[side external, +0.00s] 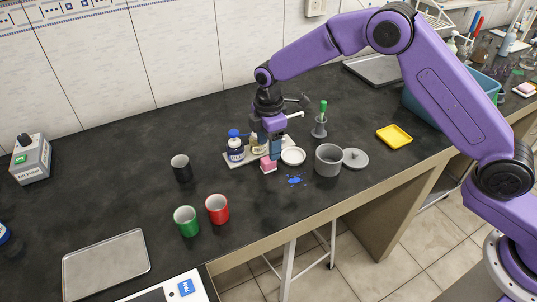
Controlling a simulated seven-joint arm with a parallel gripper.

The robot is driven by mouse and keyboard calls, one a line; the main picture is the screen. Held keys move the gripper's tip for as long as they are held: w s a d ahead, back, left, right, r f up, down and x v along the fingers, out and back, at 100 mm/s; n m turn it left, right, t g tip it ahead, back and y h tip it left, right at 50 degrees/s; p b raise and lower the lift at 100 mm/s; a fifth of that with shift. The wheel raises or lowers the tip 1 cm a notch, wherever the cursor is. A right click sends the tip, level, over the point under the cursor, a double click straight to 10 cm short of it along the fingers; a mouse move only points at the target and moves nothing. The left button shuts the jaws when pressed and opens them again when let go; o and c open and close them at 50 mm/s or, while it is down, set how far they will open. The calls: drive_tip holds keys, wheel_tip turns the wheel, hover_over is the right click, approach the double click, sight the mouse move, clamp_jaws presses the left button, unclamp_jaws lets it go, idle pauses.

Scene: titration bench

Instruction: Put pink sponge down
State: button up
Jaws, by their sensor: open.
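A pink sponge (268,165) rests on the dark bench near its front, beside a blue spill (295,181). My gripper (272,157) is right above and beside the sponge, with its blue fingers pointing down. The fingers are open. The sponge is partly behind or beside the fingers, and I cannot tell whether they touch it.
A tray of bottles (235,163) stands just left of the gripper. A white dish (292,156), a grey pot (328,160) and its lid (355,158) are to the right. Red (217,209), green (186,221) and black (181,168) cups stand left. The bench between cups and spill is clear.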

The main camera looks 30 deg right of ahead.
wheel_tip(320, 180, up, 6)
drive_tip(key=shift+r, duration=0.25)
drive_tip(key=s+d+r+m, duration=0.1)
drive_tip(key=s+d+r, duration=0.25)
drive_tip(key=s, duration=0.45)
drive_tip(key=s+d+r+m, duration=0.2)
drive_tip(key=s+r, duration=0.2)
drive_tip(key=s, duration=0.5)
drive_tip(key=s+d+m, duration=0.1)
drive_tip(key=s+d, duration=0.6)
drive_tip(key=s, duration=0.3)
drive_tip(key=s+d+m, duration=0.1)
drive_tip(key=s+d, duration=0.6)
drive_tip(key=s, duration=0.4)
drive_tip(key=shift+f, duration=0.35)
drive_tip(key=shift+w+d, duration=0.1)
